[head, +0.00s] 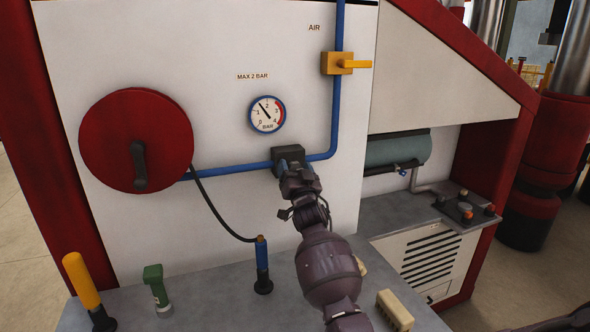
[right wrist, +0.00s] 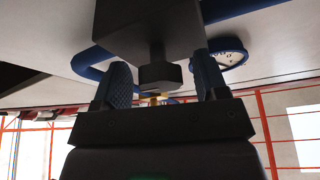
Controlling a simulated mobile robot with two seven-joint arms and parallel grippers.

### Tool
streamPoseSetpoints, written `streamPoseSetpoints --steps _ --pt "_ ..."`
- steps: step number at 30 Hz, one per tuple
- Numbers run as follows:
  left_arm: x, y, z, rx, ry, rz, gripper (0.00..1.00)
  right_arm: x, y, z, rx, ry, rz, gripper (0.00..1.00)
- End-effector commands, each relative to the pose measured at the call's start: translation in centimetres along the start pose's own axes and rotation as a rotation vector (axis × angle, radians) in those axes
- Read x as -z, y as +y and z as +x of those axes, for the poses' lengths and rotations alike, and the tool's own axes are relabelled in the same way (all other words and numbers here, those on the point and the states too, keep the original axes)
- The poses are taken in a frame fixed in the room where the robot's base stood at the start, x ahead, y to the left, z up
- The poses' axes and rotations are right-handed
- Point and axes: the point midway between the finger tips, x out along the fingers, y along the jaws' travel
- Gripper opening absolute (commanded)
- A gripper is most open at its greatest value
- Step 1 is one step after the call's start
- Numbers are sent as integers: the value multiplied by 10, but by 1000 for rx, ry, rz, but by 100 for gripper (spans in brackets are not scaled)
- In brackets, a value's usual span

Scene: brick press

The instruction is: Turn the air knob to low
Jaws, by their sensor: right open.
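The air regulator is a dark box (head: 288,155) on the blue air pipe below the gauge. Its dark knob (right wrist: 160,76) shows in the right wrist view, hanging from the box (right wrist: 150,25); in the head view my gripper hides it. My right gripper (head: 290,172) is at the box. Its two blue ribbed fingers (right wrist: 162,85) stand open on either side of the knob, with a visible gap on each side. The pressure gauge (head: 266,114) has its needle pointing up and left, roughly between 1 and 2. My left gripper is not in view.
A yellow valve handle (head: 355,64) lies level at the upper right. A red wheel with a dark handle (head: 135,138) is at the left. A blue tool (head: 262,258), a green tool (head: 156,285), a yellow handle (head: 82,280) and a brush (head: 394,310) are on the grey bench.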

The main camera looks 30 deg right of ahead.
Motion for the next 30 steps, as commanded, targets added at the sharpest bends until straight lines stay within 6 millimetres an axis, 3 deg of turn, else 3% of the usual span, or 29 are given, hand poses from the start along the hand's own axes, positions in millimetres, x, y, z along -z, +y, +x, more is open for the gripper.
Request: streamPoseSetpoints --steps 7,17,30 --pt "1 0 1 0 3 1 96 0 0 1 0 1 0 67" --pt "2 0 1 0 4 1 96 0 0 0 0 1 0 18" --pt "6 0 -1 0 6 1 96 2 0 1 40 2 -96 17"
